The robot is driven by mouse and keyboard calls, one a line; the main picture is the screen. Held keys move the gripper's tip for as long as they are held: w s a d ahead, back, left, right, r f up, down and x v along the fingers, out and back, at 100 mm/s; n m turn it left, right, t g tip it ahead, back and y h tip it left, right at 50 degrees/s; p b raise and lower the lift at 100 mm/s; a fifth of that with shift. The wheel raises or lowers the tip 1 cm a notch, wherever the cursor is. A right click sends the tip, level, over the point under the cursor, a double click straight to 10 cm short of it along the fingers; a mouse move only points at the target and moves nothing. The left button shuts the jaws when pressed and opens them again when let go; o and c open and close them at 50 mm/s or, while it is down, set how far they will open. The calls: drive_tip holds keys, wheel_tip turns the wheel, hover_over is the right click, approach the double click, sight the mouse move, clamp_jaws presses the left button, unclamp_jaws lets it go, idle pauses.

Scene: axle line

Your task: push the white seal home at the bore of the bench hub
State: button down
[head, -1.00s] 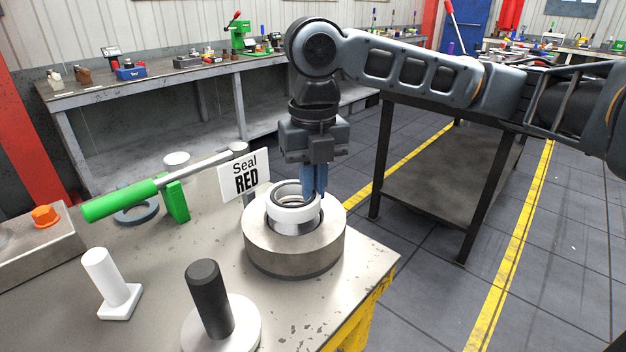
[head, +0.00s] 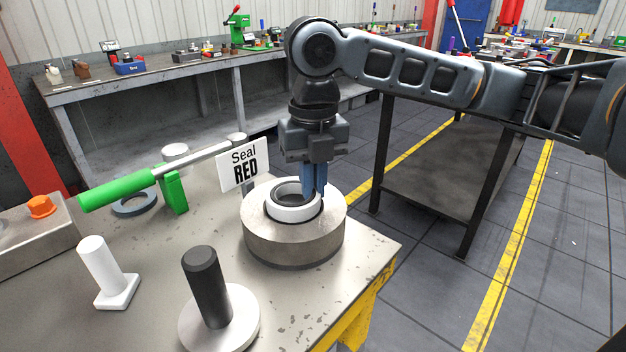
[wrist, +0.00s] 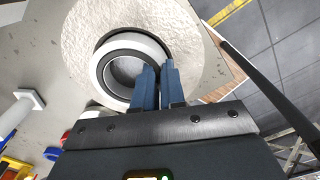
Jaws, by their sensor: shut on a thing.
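The white seal (head: 292,214) is a ring with a dark inner lining, at the bore of the round metal bench hub (head: 290,243). Its white rim shows just at or above the hub's top face; how deep it sits I cannot tell. My gripper (head: 315,192) points straight down with its blue fingers shut on the seal's wall, at the right side of the ring. The wrist view shows the fingers (wrist: 160,70) at the rim of the seal (wrist: 99,72). A dark gap shows along part of the seal's edge against the hub (wrist: 90,22).
A green-handled lever (head: 118,191), a black-handled disc (head: 208,287), a white post (head: 100,268) and a blue-grey ring (head: 133,204) are on the bench to the left. The bench edge lies close right of the hub.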

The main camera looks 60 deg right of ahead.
drive_tip(key=shift+f, duration=0.3)
drive_tip(key=c, duration=1.1)
unclamp_jaws()
drive_tip(key=shift+r, duration=0.1)
drive_tip(key=shift+r, duration=3.85)
